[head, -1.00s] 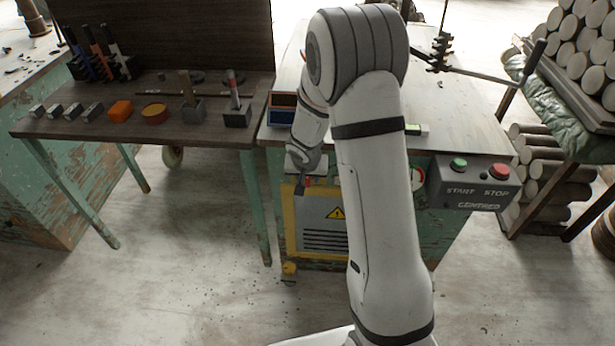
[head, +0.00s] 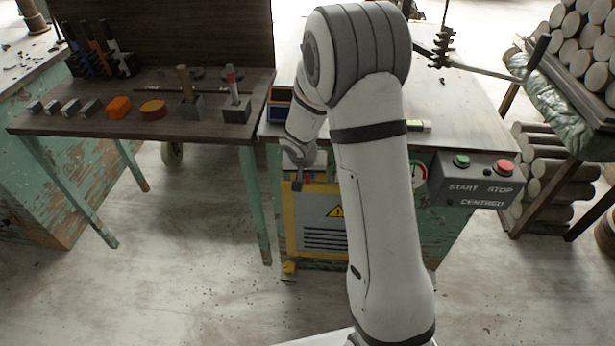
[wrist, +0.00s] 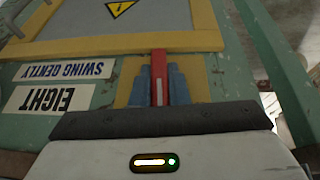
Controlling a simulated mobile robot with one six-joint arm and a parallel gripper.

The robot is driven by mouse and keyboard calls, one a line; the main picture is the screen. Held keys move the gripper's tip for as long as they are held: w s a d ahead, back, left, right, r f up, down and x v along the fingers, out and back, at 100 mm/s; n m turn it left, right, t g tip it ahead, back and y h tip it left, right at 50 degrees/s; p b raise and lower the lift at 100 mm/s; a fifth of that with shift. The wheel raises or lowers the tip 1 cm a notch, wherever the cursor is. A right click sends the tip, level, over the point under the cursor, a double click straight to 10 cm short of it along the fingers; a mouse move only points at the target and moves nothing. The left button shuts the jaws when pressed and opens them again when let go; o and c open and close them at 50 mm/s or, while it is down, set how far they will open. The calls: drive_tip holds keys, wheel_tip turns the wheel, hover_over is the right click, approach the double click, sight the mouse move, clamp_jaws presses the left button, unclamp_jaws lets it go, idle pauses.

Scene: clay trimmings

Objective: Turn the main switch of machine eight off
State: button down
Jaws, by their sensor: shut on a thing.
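The front of the green machine carries a yellow-framed panel (head: 289,225) with a warning triangle. In the wrist view, an upside-down label (wrist: 48,98) reads EIGHT. A red switch handle (wrist: 159,62) with a pale strip stands at the edge of the yellow frame. My gripper (wrist: 159,88) has its two blue-grey fingers on either side of the handle, shut on it. In the head view my gripper (head: 302,183) is at the panel's top edge, with a bit of red showing. The switch's base and its markings are hidden or too small to read.
A dark tool table (head: 120,128) stands close on the left. Stacked cylinders (head: 548,165) are at the right. The floor in front is clear.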

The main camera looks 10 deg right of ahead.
drive_tip(key=h+b, duration=0.1)
drive_tip(key=b, duration=0.2)
drive_tip(key=f+h+b, duration=0.1)
drive_tip(key=b, duration=0.2)
drive_tip(key=shift+w+a+n+g, duration=0.1)
drive_tip(key=shift+a+n+g, duration=0.15)
drive_tip(key=shift+n+g, duration=0.05)
drive_tip(key=h+b, duration=0.2)
drive_tip(key=shift+b, duration=0.4)
drive_tip(key=n+h+b, duration=0.1)
drive_tip(key=h, duration=0.3)
drive_tip(key=n+g+h+b, duration=0.1)
drive_tip(key=h+b, duration=0.1)
drive_tip(key=h, duration=0.1)
drive_tip(key=n+h+b, duration=0.1)
drive_tip(key=h, duration=0.3)
drive_tip(key=shift+w+a+n+g+h, duration=0.1)
drive_tip(key=shift+a+n+g+h, duration=0.2)
drive_tip(key=shift+g, duration=0.1)
drive_tip(key=c, duration=1.4)
unclamp_jaws()
